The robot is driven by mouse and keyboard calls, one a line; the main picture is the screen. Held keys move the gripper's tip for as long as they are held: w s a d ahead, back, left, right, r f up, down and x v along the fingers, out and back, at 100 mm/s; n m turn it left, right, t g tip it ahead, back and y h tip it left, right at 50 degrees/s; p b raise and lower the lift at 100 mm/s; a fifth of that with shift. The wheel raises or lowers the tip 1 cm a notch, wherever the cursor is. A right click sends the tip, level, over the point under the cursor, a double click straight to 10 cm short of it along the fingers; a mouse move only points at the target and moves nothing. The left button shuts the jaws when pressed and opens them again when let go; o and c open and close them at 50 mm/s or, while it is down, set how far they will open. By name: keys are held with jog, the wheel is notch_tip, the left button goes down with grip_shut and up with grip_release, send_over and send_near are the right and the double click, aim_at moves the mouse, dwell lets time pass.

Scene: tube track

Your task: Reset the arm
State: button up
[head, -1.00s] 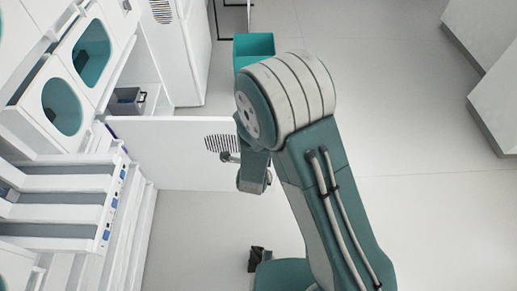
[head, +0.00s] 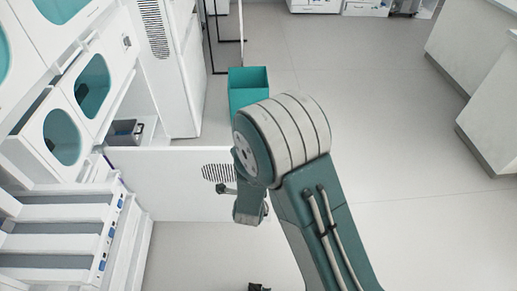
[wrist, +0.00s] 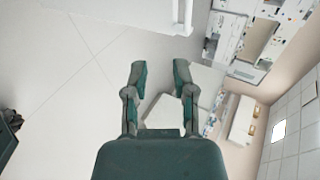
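My gripper (wrist: 158,78) shows in the wrist view with its two green fingers spread apart. Nothing is between the fingers; behind them are the pale floor and distant furniture. In the head view my folded arm fills the middle, with its large rounded joint on top. Only a small part of the arm's far end shows at the left of that joint, and the fingertips cannot be made out there.
An open white door (head: 170,180) stands left of my arm, beside a rack of white shelves (head: 55,240). A grey bin (head: 124,133) sits in the open cabinet. A teal bin (head: 248,87) stands on the floor beyond. The floor (head: 400,130) to the right is clear.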

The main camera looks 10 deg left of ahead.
jog(key=s+d+r+n+g+y, duration=0.15)
jog(key=d+r+n, duration=0.25)
jog(key=r, duration=0.6)
jog(key=s+d+r+n+g+y, duration=0.15)
jog(key=d+r+n, duration=0.25)
jog(key=r, duration=0.5)
jog(key=s+d+r+n+g+h, duration=0.1)
jog(key=s+d+r+n, duration=0.3)
jog(key=s+d, duration=0.3)
jog(key=s+d+r+n+g+h, duration=0.2)
jog(key=s+d+r+n, duration=0.3)
jog(key=s+d, duration=0.3)
jog(key=s+r, duration=0.1)
jog(key=s, duration=0.3)
jog(key=shift+r+h, duration=0.2)
jog(key=shift+h, duration=0.1)
